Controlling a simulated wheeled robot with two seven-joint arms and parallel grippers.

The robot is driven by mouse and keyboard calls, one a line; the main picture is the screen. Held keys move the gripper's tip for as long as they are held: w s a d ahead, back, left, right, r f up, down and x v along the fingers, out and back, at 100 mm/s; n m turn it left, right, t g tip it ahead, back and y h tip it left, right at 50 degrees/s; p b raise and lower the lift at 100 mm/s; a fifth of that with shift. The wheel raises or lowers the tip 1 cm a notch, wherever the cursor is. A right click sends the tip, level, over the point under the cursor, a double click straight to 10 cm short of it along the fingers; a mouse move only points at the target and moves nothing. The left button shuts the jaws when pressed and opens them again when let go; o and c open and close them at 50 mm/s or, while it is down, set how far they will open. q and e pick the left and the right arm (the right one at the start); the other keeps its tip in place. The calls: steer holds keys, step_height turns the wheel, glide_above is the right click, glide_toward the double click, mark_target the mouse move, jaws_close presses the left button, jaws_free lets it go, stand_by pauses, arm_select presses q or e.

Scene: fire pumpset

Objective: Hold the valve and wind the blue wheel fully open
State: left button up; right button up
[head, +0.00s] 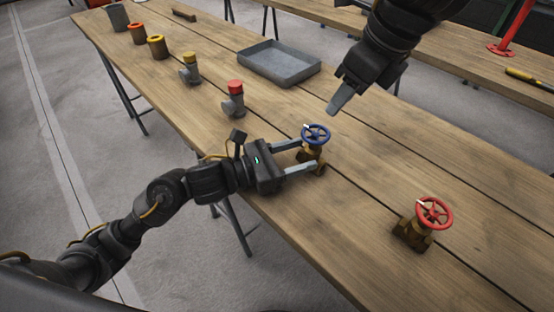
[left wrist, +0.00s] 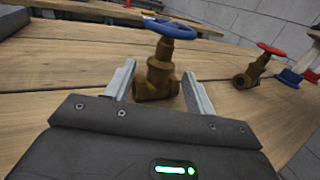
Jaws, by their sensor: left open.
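The valve with the blue wheel (head: 316,134) stands upright on the wooden table; its brass body (head: 311,153) is partly hidden by my left gripper. My left gripper (head: 308,155) comes in from the left, low over the table, open with one finger on either side of the brass body. In the left wrist view the body (left wrist: 159,75) stands between the two fingers, with the blue wheel (left wrist: 171,28) above them. Contact with the fingers is not clear. My right gripper (head: 338,103) hangs above and behind the wheel, apart from it, fingers pointing down; its opening is not clear.
A second brass valve with a red wheel (head: 433,213) stands to the right. A red-capped fitting (head: 233,100), a yellow-capped fitting (head: 190,70) and a grey tray (head: 279,63) are farther back. The table's near edge runs under my left arm.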

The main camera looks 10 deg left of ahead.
mark_target(306, 153)
arm_select(q)
steer(key=shift+x, duration=2)
jaws_close()
